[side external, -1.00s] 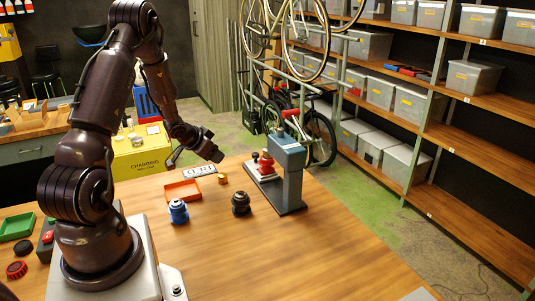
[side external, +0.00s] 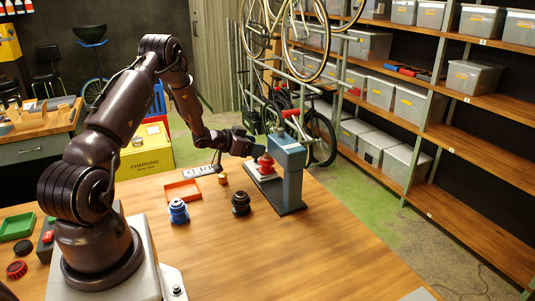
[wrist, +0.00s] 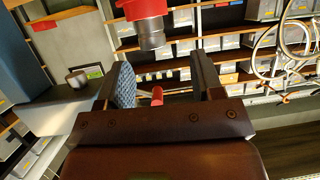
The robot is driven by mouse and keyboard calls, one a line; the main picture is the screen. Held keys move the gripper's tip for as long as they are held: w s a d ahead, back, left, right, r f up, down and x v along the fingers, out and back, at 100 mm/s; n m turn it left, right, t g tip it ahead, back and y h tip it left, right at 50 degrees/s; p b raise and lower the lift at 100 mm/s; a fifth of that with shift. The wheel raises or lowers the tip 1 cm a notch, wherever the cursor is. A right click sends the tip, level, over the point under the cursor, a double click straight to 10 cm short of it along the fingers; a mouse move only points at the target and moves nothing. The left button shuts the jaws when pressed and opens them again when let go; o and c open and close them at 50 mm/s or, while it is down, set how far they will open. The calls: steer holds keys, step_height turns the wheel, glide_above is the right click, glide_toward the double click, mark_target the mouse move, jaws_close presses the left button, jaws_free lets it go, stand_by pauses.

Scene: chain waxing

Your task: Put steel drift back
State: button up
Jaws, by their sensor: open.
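My gripper (side external: 252,149) is level, just left of the blue-grey press (side external: 289,165) and near the red piece on its base. In the wrist view my two fingers (wrist: 163,78) stand wide apart with nothing held between them. The red piece (side external: 265,164) stands on a pale block on the press base. In the wrist view the red piece (wrist: 141,8) is at the top edge, partly cut off, with a grey metal stub (wrist: 151,34) sticking out of it. I cannot tell whether this stub is the steel drift.
A blue part (side external: 178,211), a black part (side external: 240,203), a small brass-coloured piece (side external: 223,179) and a red-orange tray (side external: 183,191) are on the table. A green tray (side external: 17,227) lies at the left.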

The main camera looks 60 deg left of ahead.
steer(key=x, duration=0.5)
steer(key=shift+d+f, duration=0.2)
steer(key=shift+d, duration=0.2)
jaws_close()
steer(key=shift+r, duration=0.1)
